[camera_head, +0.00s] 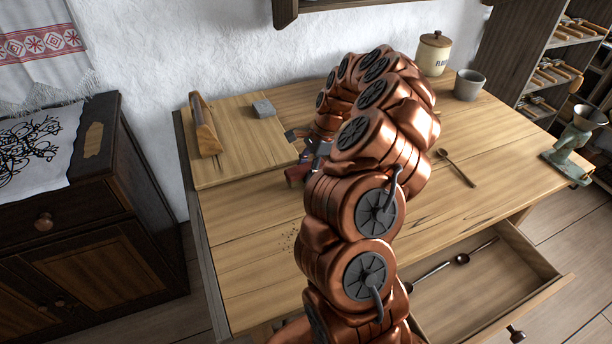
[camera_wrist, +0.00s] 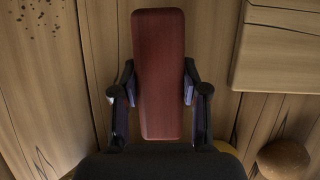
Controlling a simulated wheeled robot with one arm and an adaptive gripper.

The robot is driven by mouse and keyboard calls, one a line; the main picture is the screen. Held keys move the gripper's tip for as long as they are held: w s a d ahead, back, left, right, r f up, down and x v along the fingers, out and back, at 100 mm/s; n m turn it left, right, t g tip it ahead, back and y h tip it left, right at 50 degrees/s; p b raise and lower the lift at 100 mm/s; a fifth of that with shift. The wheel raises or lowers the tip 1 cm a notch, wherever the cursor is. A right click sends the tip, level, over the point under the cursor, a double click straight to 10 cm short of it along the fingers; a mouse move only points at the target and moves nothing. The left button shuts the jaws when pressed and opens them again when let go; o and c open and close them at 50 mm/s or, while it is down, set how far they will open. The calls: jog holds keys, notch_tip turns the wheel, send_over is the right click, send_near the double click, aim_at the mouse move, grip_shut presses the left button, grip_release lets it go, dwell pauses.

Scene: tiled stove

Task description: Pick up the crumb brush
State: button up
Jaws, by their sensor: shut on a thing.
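The crumb brush (camera_wrist: 160,40) has a long reddish-brown back with rounded corners. In the wrist view it lies lengthwise between the two dark fingers of my gripper (camera_wrist: 158,88), which press on its long sides. In the head view only a small red end of the brush (camera_head: 296,173) shows at the left of my copper arm, by my gripper (camera_head: 313,148); the arm hides the rest. Bristles are not visible. I cannot tell whether the brush touches the tabletop or is just above it.
The wooden table (camera_head: 245,220) has dark crumbs on it, also in the wrist view. A board (camera_head: 245,125) bears a wooden tool (camera_head: 205,125) and a grey block (camera_head: 264,108). A flour jar (camera_head: 433,53), grey cup (camera_head: 468,85) and spoon (camera_head: 457,168) stand right. A drawer (camera_head: 545,292) is open.

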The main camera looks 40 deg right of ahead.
jog(key=shift+r, duration=0.6)
jog(key=shift+s+r, duration=0.15)
jog(key=shift+r, duration=0.1)
jog(key=s+a+b, duration=0.1)
jog(key=s, duration=0.4)
jog(key=s+a+r+b, duration=0.1)
jog(key=s, duration=0.4)
jog(key=s+a+b, duration=0.1)
jog(key=s+b, duration=0.1)
jog(key=s, duration=0.3)
jog(key=shift+s+a+r, duration=0.15)
jog(key=shift+s+r, duration=0.05)
